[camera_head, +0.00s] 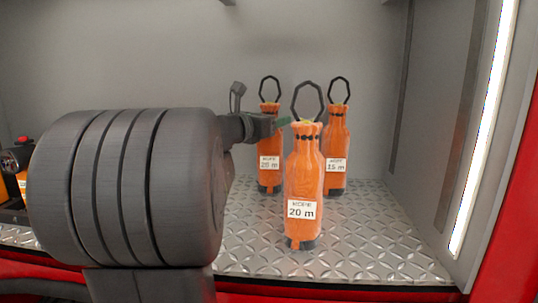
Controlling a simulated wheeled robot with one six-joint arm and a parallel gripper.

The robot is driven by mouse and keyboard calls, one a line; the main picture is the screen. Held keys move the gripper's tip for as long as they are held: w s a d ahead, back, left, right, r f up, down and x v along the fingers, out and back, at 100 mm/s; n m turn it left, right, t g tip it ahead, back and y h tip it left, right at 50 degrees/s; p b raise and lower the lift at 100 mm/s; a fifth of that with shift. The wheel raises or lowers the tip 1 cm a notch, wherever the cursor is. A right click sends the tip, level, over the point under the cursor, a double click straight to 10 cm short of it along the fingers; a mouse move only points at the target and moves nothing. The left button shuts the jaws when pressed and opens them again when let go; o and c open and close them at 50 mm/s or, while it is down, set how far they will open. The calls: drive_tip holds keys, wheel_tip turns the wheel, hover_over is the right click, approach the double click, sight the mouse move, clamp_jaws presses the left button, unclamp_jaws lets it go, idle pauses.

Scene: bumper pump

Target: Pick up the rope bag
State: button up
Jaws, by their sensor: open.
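Three orange rope bags stand upright on the metal floor, each with a black loop on top and a white label. The front rope bag (304,185) is marked 20 m. Another rope bag (269,150) stands behind it to the left, also marked 20 m. A third rope bag (337,150) stands behind to the right, marked 15 m. My gripper (268,126) is open and points right, just left of the front bag's neck. It overlaps the upper part of the rear left bag in the picture. Whether it touches any bag cannot be told.
The bags stand in a compartment with grey walls and a diamond-plate floor (375,245). A bright light strip (485,125) and red frame edge the right side. Dark and orange equipment (17,165) sits at the far left. Floor right of the bags is clear.

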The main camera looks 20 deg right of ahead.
clamp_jaws()
drive_tip(key=shift+r, duration=0.1)
